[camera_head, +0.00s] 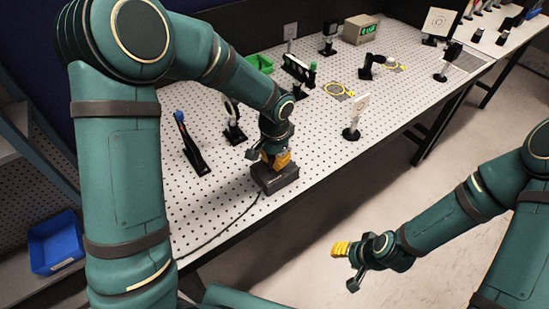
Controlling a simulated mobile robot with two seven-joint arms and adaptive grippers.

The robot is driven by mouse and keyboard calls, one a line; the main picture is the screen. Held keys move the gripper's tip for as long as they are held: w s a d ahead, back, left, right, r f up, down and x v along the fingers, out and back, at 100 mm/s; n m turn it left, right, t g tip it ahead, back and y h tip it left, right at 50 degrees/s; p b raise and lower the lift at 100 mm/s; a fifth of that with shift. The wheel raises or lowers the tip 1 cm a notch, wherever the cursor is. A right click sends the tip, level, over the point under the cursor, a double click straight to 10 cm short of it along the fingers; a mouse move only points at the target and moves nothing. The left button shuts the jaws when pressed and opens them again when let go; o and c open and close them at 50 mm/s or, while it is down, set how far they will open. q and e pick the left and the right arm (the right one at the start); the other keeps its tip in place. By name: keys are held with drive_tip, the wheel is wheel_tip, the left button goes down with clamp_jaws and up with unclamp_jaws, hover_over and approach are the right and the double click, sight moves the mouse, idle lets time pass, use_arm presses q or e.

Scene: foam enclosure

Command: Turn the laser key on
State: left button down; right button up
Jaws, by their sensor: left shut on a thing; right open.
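A dark grey box (277,179), from which a black cable runs to the left, sits near the front edge of the perforated white table (310,138). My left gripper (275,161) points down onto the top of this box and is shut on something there. The fingers and wrist hide the held part, so I cannot make out the key itself or which way it is turned. My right gripper (345,262) is open and empty. It hangs over the floor, in front of the table and apart from it.
A blue-tipped black stand (190,146) and a round mount (233,122) stand left of the box. A white-plated mount (355,118) stands to its right. A box with a green display (360,29) is at the back. A blue bin (56,243) lies at lower left.

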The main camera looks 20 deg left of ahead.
use_arm(q)
drive_tip(key=shift+f+m, duration=0.1)
drive_tip(key=shift+m, duration=0.6)
drive_tip(key=c, duration=1.1)
unclamp_jaws()
wheel_tip(320, 180, up, 12)
drive_tip(key=shift+r, duration=0.1)
